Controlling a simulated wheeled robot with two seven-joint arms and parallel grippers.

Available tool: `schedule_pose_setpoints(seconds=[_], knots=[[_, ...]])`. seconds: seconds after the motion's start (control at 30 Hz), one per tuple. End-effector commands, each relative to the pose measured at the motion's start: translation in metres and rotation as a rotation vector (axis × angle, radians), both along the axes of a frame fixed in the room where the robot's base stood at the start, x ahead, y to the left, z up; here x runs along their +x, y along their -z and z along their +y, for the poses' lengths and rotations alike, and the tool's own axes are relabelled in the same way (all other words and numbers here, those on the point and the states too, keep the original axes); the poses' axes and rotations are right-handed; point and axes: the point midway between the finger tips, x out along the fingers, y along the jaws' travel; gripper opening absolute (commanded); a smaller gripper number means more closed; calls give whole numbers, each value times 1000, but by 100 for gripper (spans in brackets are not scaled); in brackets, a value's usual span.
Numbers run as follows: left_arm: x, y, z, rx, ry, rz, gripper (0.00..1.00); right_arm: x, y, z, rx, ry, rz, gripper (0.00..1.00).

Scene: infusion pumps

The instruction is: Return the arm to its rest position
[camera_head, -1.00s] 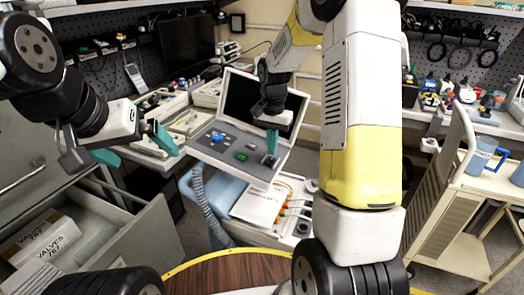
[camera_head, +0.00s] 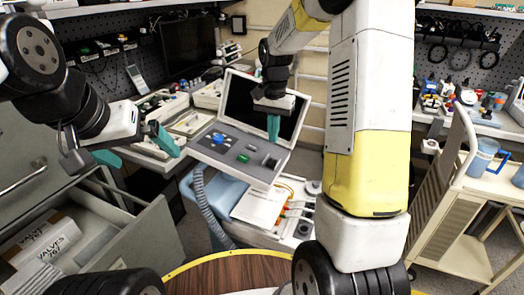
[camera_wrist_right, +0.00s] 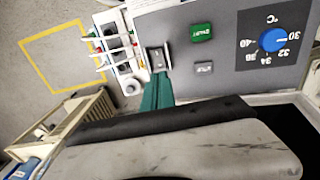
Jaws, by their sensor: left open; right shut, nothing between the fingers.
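My right gripper (camera_head: 273,127) is shut and empty. In the head view its teal fingertips point down in front of the dark screen of a laptop-like device (camera_head: 207,147). In the right wrist view its teal fingers (camera_wrist_right: 157,92) end near a small grey switch on the grey control panel (camera_wrist_right: 230,65); I cannot tell whether they touch. That panel has a green button (camera_wrist_right: 202,32) and a blue knob (camera_wrist_right: 272,40) with a temperature scale. My left gripper (camera_head: 137,147) is open and empty, above the open drawer and left of the device.
An open drawer (camera_head: 160,225) with a box marked VALVES (camera_head: 45,245) is at the lower left. A cream cart (camera_head: 440,225) with blue mugs stands at the right. The device rests above a blue and white unit (camera_head: 225,195) with cables. A round wooden table (camera_head: 235,272) is in front.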

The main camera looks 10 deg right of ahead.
Motion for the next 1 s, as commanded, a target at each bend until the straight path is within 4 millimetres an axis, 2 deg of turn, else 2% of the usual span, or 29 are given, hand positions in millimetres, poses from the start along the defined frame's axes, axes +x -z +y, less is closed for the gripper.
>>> schedule_pose_setpoints(seconds=[0.13,0.27,0.4,0.6,0.8,0.9,1.0], knots=[[0,0,0,0,0,0,100,-8,-14,0,6,-23,-25,0],[0,0,0,0,0,0,100,-34,-48,2,23,-98,-93,0],[0,0,0,0,0,0,100,-78,-88,5,41,-215,-197,0],[0,0,0,0,0,0,100,-147,-124,10,48,-382,-350,0],[0,0,0,0,0,0,100,-207,-134,17,34,-532,-493,0],[0,0,0,0,0,0,100,-226,-134,19,25,-583,-543,0],[0,0,0,0,0,0,100,-238,-132,21,18,-617,-574,0]])
